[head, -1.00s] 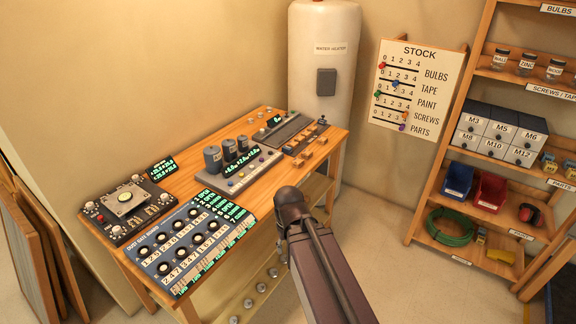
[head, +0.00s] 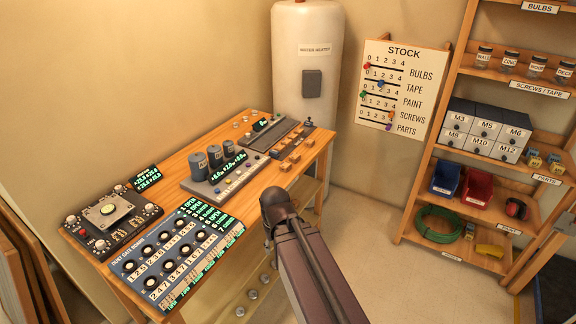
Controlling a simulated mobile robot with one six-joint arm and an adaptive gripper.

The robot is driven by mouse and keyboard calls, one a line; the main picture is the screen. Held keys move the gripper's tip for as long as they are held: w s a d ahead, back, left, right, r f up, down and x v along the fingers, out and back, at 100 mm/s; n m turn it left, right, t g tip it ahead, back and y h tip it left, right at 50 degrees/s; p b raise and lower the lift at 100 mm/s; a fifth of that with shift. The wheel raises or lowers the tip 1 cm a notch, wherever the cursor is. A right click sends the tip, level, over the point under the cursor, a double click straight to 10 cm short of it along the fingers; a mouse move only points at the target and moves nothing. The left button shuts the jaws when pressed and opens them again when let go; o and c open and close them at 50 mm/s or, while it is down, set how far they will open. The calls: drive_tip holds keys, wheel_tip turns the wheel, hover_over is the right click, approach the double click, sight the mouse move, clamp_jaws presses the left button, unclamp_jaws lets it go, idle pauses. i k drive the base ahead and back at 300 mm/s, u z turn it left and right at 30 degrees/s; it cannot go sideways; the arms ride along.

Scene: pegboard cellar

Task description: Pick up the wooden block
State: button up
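Several small orange-brown wooden blocks lie at the right end of the workbench (head: 190,160). One wooden block (head: 285,166) is near the front edge, another block (head: 296,157) lies just behind it, and one more block (head: 308,142) is further back. I cannot tell which one the task means. My arm rises from the bottom of the head view and ends in a dark rounded joint in front of the bench. My gripper does not show, so its opening and anything in it are hidden.
The bench carries a dust gate board (head: 170,255), a console with a dial (head: 112,213), a panel with grey cylinders (head: 225,178) and a long grey device (head: 270,135). A water heater (head: 305,80) stands behind. A shelf rack (head: 440,150) is at right, with clear floor before it.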

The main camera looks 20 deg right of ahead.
sight(286, 167)
drive_tip(key=i, duration=0.9)
drive_tip(key=u, duration=0.05)
